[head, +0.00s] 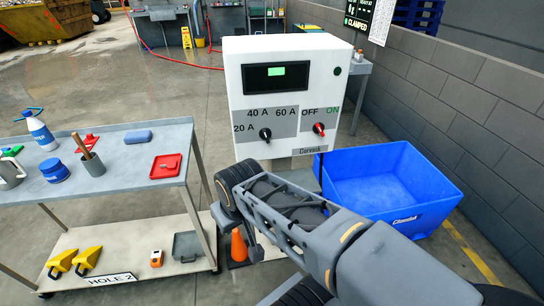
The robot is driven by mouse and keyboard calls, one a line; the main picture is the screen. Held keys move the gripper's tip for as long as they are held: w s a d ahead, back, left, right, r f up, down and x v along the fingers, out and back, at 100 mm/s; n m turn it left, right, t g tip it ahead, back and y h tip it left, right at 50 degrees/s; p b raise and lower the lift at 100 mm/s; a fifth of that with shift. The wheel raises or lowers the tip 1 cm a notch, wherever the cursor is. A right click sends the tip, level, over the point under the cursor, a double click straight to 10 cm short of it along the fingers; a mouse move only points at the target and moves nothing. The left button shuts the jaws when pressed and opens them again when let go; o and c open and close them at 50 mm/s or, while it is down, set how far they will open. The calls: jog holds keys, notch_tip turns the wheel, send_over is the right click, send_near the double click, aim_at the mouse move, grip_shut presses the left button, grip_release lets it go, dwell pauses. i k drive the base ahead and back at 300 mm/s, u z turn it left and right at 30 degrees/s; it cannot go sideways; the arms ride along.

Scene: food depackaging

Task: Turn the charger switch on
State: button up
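The charger (290,90) is a white box on a stand, with a lit green display. Its red switch knob (319,129) sits at the lower right of the panel, below the OFF and ON labels; its exact pointing is too small to tell. The end of my arm is low, left of the stand, and apart from the switch. My gripper's fingers cannot be made out clearly.
A grey bench (120,198) with tools and containers stands at left. A blue bin (385,215) stands right of the charger, beside the grey block wall (455,110). An orange cone (239,246) stands on the floor near my arm. Open floor lies behind the bench.

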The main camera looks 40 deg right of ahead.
aim_at(318, 128)
jog(key=z, duration=1.5)
